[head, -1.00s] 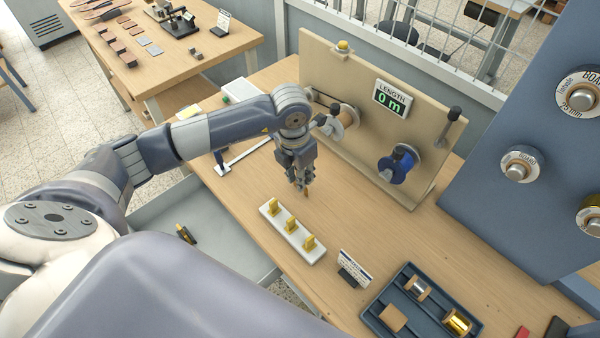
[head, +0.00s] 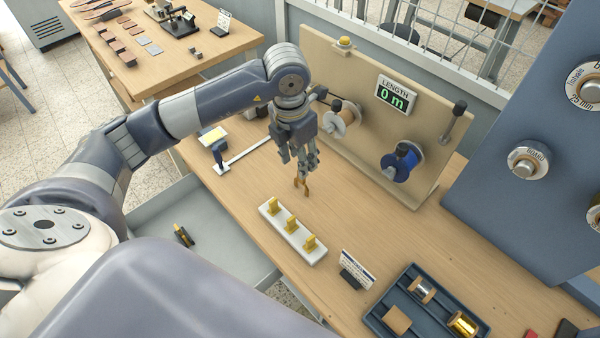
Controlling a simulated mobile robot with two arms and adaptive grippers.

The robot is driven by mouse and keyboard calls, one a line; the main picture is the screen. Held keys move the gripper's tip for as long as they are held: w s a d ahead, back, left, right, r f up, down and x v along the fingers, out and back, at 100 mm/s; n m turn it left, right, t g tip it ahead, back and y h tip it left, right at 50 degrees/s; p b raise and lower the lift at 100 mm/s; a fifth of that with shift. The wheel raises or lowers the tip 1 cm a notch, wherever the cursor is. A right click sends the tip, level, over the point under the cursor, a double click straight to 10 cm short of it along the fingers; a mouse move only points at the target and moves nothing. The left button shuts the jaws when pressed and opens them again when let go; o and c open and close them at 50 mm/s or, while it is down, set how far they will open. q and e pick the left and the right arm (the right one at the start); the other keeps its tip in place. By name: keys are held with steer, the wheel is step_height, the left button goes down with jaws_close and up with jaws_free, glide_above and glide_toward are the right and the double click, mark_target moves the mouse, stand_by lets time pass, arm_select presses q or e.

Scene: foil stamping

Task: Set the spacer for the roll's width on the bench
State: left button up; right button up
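My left gripper (head: 300,164) points down over the middle of the bench (head: 235,195), its fingers spread apart. Just below the fingertips is a small orange-yellow spacer (head: 302,187), which seems to stand on the bench clear of the fingers; the small gap is hard to judge. A small sign (head: 357,264) stands right of the holder. My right gripper is not in view.
An upright board (head: 345,75) with a copper-coloured roll (head: 347,111), a blue roll (head: 403,160) and a LENGTH display (head: 393,96) reading 0 m stands behind. A dark tray (head: 406,292) with rolls is at the front right. The bench between board and tray is clear.

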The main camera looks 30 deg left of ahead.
arm_select(q)
steer(key=r, duration=0.3)
steer(key=r+b, duration=0.1)
steer(key=r, duration=0.1)
steer(key=shift+s+r, duration=0.25)
steer(key=shift+s, duration=0.05)
steer(key=shift+f, duration=0.1)
